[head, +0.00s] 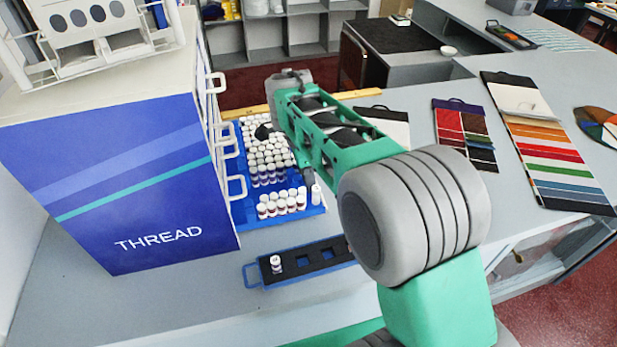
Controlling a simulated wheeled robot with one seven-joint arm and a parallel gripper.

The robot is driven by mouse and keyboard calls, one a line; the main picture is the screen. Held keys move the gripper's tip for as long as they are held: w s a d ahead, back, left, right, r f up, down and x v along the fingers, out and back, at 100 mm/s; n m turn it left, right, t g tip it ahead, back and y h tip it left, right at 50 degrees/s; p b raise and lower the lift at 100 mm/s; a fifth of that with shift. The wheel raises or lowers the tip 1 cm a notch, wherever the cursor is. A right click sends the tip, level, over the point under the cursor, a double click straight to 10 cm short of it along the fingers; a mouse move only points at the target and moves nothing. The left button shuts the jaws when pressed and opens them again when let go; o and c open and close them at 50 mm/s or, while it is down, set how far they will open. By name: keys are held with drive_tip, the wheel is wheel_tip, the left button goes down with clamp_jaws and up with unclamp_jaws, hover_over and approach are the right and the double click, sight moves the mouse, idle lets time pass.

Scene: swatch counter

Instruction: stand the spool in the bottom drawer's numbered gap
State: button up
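The blue bottom drawer (240,212) is pulled out of the THREAD cabinet and holds rows of white-topped spools (264,150). A bare blue strip separates the back rows from the front group of spools (283,204). No gap number is readable. One spool (316,194) shows upright at the drawer's right edge, just below a dark part of my arm's end. I cannot tell whether it is held. Another spool (276,264) stands in a black tray with square sockets. My arm reaches over the drawer and hides its right side; my gripper's fingers are not clearly visible.
The blue THREAD cabinet (130,190) stands at left, with white handles on its drawer side. The black tray (325,252) lies in front of the drawer, partly behind my arm. Colour swatch cards (464,135) lie on the counter at right. Bare counter lies at front left.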

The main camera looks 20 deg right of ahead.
drive_tip(key=shift+o, duration=0.5)
wheel_tip(320, 180, up, 12)
drive_tip(key=a+p, duration=0.1)
drive_tip(key=p, duration=0.2)
drive_tip(key=s+d+n+t, duration=0.35)
drive_tip(key=s+n, duration=0.45)
drive_tip(key=n, duration=0.3)
drive_tip(key=s+a+f+n+y, duration=0.1)
drive_tip(key=s+a+f+n, duration=0.1)
drive_tip(key=s+f+n, duration=0.3)
drive_tip(key=shift+s+a+n+t, duration=0.25)
drive_tip(key=shift+s+n+t, duration=0.2)
drive_tip(key=shift+s+n, duration=0.45)
